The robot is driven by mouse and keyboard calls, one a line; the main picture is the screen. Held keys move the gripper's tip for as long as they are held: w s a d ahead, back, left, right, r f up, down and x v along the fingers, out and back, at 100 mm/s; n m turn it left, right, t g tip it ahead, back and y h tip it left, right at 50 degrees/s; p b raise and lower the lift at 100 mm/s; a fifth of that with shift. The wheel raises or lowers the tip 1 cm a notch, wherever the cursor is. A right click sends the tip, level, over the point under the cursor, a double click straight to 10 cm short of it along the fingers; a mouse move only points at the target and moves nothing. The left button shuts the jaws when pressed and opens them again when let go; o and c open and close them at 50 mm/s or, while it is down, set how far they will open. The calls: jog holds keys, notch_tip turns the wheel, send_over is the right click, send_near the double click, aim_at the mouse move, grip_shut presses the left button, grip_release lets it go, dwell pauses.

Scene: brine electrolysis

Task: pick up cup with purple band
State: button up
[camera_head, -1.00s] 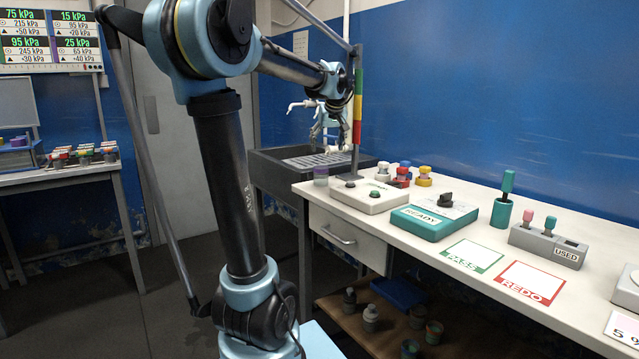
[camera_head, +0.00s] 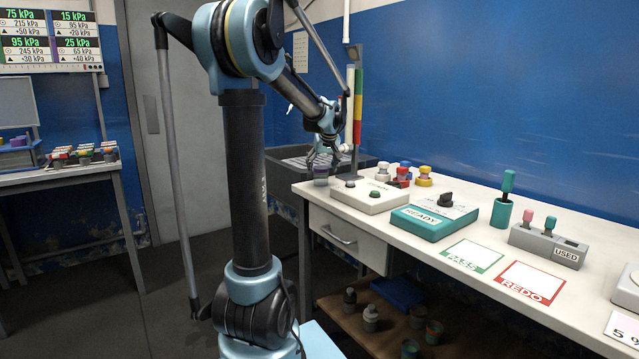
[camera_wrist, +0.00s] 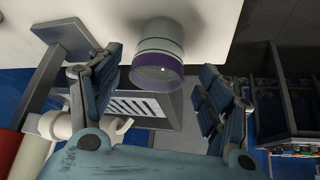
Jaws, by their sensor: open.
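The cup with the purple band (camera_head: 321,174) stands upright at the near left corner of the white worktop. In the wrist view the cup (camera_wrist: 158,62) is a grey, clear-looking cylinder with a purple band, ahead of and between the fingers. My gripper (camera_head: 322,160) is just above the cup in the head view and partly overlaps it. In the wrist view my gripper (camera_wrist: 150,85) is open, with one finger on each side and visible gaps to the cup.
A dark sink (camera_head: 285,178) lies left of the worktop, and a red-yellow-green post (camera_head: 357,110) rises behind the gripper. The teal READY box (camera_head: 433,220) is further right.

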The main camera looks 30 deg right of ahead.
aim_at(321, 172)
jog(key=x, duration=0.4)
jog(key=shift+w+d, duration=0.15)
jog(key=shift+w, duration=0.1)
jog(key=c, duration=1.3)
jog(key=shift+o, duration=0.2)
